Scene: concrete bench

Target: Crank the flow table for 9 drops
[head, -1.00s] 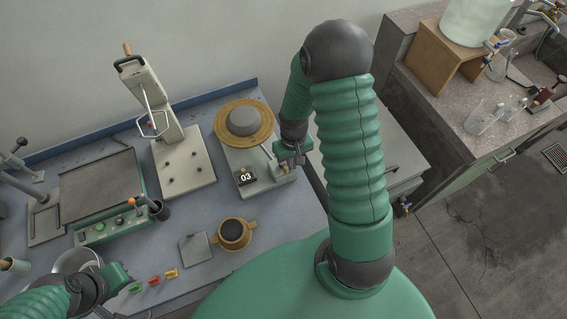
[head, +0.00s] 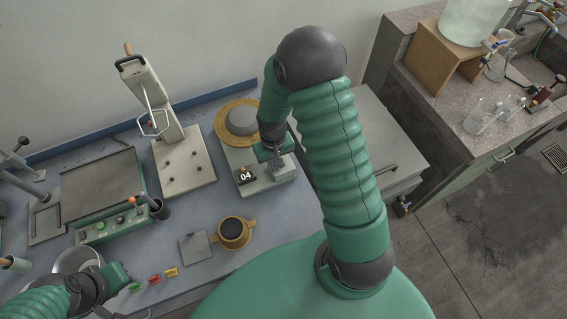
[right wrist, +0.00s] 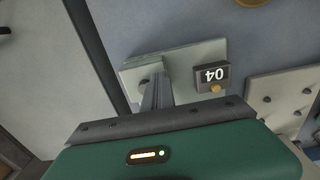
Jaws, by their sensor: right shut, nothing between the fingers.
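The flow table stands on the bench, with a round brass top (head: 221,128) carrying a grey mound (head: 241,121) and a pale base (head: 272,183). Its counter (head: 246,175) reads 04, and it shows upside down in the right wrist view (right wrist: 212,77). My right gripper (head: 274,158) is shut and empty, over the right part of the base. The gripper and arm hide the crank, so I cannot tell whether the fingers touch it. In the right wrist view the fingers (right wrist: 157,92) reach over the base (right wrist: 187,58). My left gripper (head: 122,276) is at lower left, its jaws unclear.
A pale lever press (head: 183,160) stands left of the flow table. A brass ring mould (head: 233,232) and a grey plate (head: 195,247) lie in front. Small red, yellow and green pieces (head: 154,280) lie near my left gripper. A grey cabinet (head: 375,125) is at right.

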